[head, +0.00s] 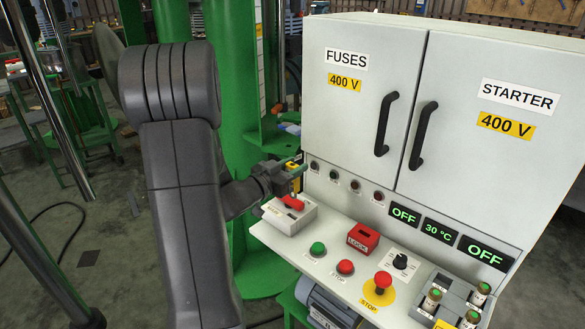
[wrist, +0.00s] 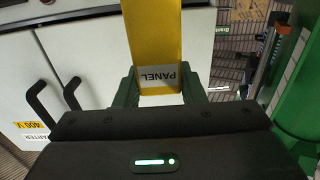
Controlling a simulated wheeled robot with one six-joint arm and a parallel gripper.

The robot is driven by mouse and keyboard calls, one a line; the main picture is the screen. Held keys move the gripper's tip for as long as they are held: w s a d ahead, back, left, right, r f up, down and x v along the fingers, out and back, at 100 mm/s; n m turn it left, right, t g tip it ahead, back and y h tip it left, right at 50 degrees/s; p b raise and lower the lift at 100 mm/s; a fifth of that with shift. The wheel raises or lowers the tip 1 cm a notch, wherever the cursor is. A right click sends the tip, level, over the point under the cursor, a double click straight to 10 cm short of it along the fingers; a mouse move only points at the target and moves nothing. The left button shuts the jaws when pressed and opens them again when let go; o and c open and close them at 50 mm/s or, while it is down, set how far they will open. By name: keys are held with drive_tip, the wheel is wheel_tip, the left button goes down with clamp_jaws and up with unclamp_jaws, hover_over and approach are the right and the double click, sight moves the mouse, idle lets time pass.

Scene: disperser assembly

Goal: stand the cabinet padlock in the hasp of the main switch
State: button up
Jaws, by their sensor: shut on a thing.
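My gripper (head: 290,172) is shut on a yellow padlock (head: 292,166), held above the left end of the cabinet's control shelf. In the wrist view the padlock (wrist: 152,40) has a white label reading PANEL, upside down, and sits between the green fingers of my gripper (wrist: 160,90). Its shackle cannot be made out. The main switch appears to be the pale box with a red handle (head: 292,203) at the shelf's left end, just below my gripper. I cannot clearly make out its hasp. The padlock is apart from the switch.
The cabinet (head: 360,75) with two black door handles rises behind the shelf. A red LOCK box (head: 363,238), green button (head: 318,249), red buttons, a black knob (head: 400,261) and a fuse holder (head: 450,303) stand to the right. A green column (head: 232,100) is close on the left.

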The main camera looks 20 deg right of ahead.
sight(292, 197)
drive_tip(key=shift+f+b, duration=2.25)
drive_tip(key=shift+f, duration=0.7)
drive_tip(key=shift+f+b, duration=1.65)
drive_tip(key=shift+f, duration=0.55)
drive_tip(key=o, duration=1.1)
drive_tip(key=shift+o, duration=0.2)
drive_tip(key=shift+a, duration=0.1)
drive_tip(key=v, duration=1.3)
drive_tip(key=shift+a+p, duration=0.35)
drive_tip(key=shift+p, duration=0.1)
drive_tip(key=shift+s, duration=0.15)
